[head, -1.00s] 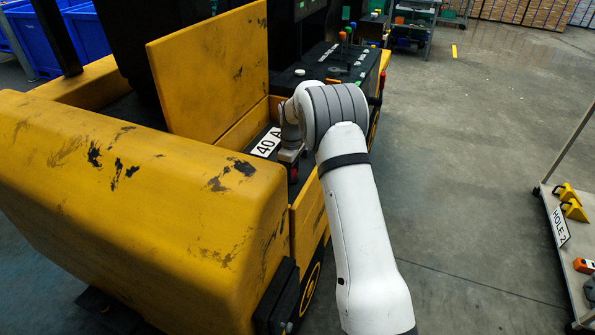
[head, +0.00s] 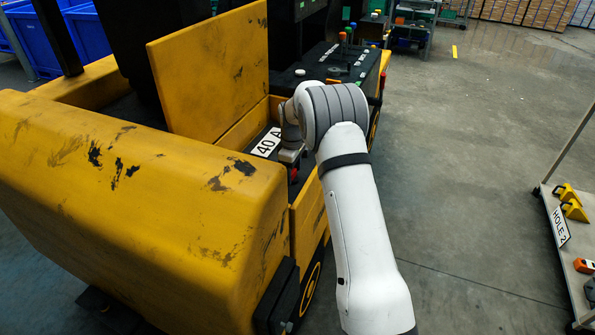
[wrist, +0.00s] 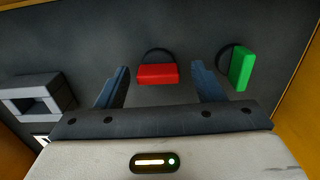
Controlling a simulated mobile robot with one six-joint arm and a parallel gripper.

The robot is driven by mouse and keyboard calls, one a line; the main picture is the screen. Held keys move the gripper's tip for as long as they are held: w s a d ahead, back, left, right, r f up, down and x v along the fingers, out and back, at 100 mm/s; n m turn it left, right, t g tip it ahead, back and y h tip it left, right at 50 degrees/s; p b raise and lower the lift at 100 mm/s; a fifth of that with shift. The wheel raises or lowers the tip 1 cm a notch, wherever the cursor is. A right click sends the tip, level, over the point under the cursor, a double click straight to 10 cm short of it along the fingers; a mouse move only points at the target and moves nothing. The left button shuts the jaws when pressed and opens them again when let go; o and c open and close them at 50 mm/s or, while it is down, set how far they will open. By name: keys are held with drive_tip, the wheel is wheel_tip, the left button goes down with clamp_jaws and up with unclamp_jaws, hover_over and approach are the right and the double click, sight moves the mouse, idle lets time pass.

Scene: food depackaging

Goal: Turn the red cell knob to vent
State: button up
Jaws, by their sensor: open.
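The red knob (wrist: 158,74) sits on a dark grey panel in the wrist view, its bar lying crosswise with a dark round base behind it. My gripper (wrist: 160,82) is open, with one blue-grey finger to the left of the red knob and one to the right. There is a visible gap on both sides, and the knob is not gripped. In the head view my gripper is mostly hidden by my arm, and a small bit of red (head: 294,174) shows under it in the open bay of the yellow vehicle (head: 130,200).
A green knob (wrist: 241,68) stands just right of my right finger. A grey square socket (wrist: 37,98) is on the left of the panel. Yellow walls edge the bay. A raised yellow lid (head: 210,75) and a "40 A" label (head: 266,143) are near my arm.

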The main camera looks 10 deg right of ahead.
sight(293, 172)
wheel_tip(293, 172, up, 8)
drive_tip(key=shift+f+b, duration=0.1)
drive_tip(key=shift+b, duration=0.2)
